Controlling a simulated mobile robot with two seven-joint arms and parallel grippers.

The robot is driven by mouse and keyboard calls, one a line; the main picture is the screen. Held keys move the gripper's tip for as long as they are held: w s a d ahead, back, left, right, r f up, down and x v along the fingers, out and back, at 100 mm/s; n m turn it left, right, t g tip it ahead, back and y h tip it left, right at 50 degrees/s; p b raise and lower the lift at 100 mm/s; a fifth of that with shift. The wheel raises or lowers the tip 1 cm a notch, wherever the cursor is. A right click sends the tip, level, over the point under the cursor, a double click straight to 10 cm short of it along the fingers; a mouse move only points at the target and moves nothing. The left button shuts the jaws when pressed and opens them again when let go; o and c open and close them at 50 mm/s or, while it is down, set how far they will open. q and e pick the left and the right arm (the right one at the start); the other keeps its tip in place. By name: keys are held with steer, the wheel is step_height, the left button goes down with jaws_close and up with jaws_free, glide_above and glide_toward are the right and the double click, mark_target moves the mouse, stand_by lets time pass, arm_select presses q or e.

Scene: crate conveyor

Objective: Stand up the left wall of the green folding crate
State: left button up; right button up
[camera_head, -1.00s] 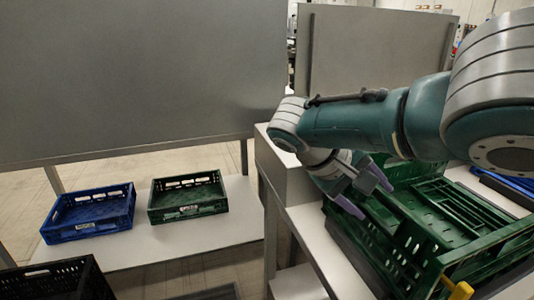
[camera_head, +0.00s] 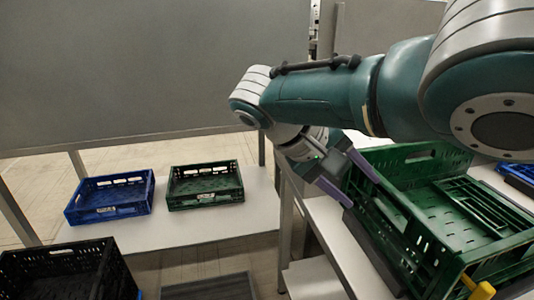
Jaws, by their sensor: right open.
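The green folding crate (camera_head: 440,254) stands on the work surface at the right. Its back wall (camera_head: 408,166) is upright. Its left wall (camera_head: 397,226) looks raised along the left side, though its exact tilt is hard to tell. A slatted panel lies low inside at the right. My right gripper (camera_head: 347,180) is open, with two purple fingers apart at the crate's back left corner. One finger is outside the left wall and the other is close to its top edge; I cannot tell if it touches. My left gripper is not in view.
A blue crate (camera_head: 111,211) and a small green crate (camera_head: 205,201) stand on a low white table at the left. A black crate (camera_head: 62,254) is at the lower left. A yellow part (camera_head: 480,290) shows at the green folding crate's front. A grey panel (camera_head: 130,65) stands behind.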

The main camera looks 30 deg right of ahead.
steer(key=shift+w+a+r, duration=0.15)
steer(key=shift+a+r, duration=0.05)
steer(key=shift+a, duration=0.35)
steer(key=shift+w+a+r, duration=0.1)
steer(key=shift+a+r, duration=0.1)
steer(key=shift+a, duration=0.3)
steer(key=shift+r, duration=0.1)
steer(key=b+v, duration=0.2)
steer(key=v, duration=0.7)
steer(key=shift+a+r, duration=0.3)
